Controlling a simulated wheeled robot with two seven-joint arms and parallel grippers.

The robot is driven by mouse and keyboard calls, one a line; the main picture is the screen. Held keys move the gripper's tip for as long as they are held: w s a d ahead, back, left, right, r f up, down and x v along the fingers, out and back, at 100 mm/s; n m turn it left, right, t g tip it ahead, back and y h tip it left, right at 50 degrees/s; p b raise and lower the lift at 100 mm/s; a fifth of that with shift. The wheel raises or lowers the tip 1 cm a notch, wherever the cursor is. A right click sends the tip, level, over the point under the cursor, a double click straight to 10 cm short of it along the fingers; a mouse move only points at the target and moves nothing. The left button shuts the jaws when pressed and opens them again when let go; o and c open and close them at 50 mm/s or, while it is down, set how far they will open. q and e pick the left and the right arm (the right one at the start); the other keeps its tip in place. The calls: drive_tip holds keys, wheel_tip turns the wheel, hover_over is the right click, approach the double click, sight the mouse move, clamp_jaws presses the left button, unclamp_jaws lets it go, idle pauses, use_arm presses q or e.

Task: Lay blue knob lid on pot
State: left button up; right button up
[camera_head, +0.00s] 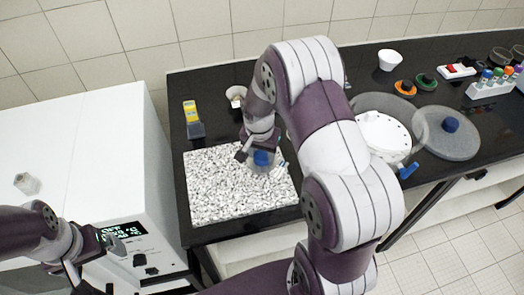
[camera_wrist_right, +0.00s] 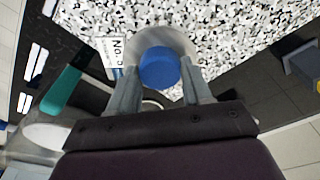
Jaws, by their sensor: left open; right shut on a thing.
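In the right wrist view the blue knob (camera_wrist_right: 159,67) sits between the two grey fingers. My right gripper (camera_wrist_right: 160,80) is shut on this knob. My left gripper (camera_head: 92,258) is open and empty at the lower left, by the white machine.
The speckled slab (camera_head: 215,190) lies on the black bench. A yellow-and-grey tool (camera_head: 193,118) and a small pale bowl (camera_head: 236,92) stand behind it.

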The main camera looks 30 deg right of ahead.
drive_tip(key=o, duration=1.1)
wheel_tip(320, 180, up, 7)
drive_tip(key=p, duration=0.5)
drive_tip(key=shift+r+p, duration=0.1)
drive_tip(key=shift+p, duration=0.3)
drive_tip(key=s+a+r+n+b, duration=0.1)
drive_tip(key=s+a+n+b, duration=0.1)
drive_tip(key=s+a+n, duration=0.2)
drive_tip(key=s+a+r+n+y+b, duration=0.1)
drive_tip(key=s+a+n+b, duration=0.1)
drive_tip(key=s+n, duration=0.3)
drive_tip(key=s+a, duration=0.1)
drive_tip(key=s, duration=0.3)
drive_tip(key=shift+s+a+r+n+b, duration=0.15)
drive_tip(key=shift+a+r+n+b, duration=0.15)
drive_tip(key=shift+a+r+b, duration=0.1)
